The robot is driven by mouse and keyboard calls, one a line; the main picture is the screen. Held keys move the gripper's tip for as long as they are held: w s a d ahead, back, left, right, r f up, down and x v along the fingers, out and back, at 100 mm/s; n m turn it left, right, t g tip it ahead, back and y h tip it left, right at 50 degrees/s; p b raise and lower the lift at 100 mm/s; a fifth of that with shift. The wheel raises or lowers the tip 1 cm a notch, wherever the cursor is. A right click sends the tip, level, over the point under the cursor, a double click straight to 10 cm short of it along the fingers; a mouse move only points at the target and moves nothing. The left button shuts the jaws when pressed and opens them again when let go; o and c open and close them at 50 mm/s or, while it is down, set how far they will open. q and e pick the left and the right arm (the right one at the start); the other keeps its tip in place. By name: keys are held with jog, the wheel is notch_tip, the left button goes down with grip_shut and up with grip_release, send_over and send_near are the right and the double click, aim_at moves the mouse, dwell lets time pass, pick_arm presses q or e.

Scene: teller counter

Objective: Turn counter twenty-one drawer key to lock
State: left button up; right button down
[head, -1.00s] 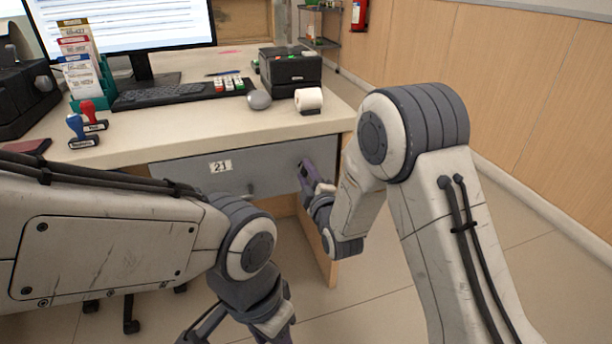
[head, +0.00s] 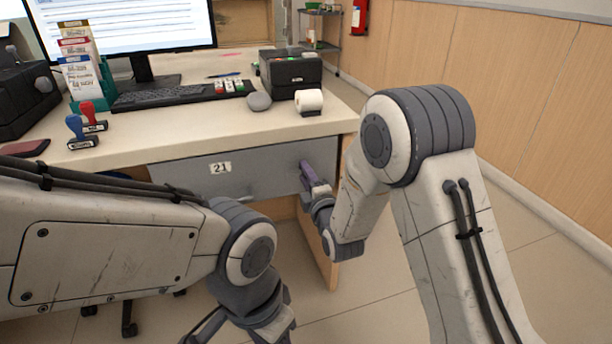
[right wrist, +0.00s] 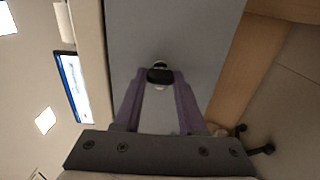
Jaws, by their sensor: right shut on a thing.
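The grey drawer (head: 235,172) marked 21 (head: 220,168) sits under the counter top and looks closed. My right gripper (head: 308,172) is at the right end of the drawer front. In the right wrist view its two purple fingers (right wrist: 160,78) are shut on the black key head (right wrist: 160,75), which stands at the drawer face with a small light metal part beside it. The key is hidden behind the fingers in the head view. My left arm crosses the lower left; its gripper fingers are out of view.
On the counter (head: 200,130) are a keyboard (head: 165,95), a mouse (head: 259,101), a paper roll (head: 309,101), a black box (head: 291,75) and two stamps (head: 82,135). A wooden side panel (head: 318,235) stands below the drawer's right end. Open floor lies to the right.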

jog(key=shift+a, duration=0.1)
jog(key=shift+c, duration=2.4)
grip_release()
jog(key=shift+s, duration=0.15)
jog(key=p+v, duration=0.5)
jog(key=v, duration=0.5)
jog(key=shift+s, duration=0.1)
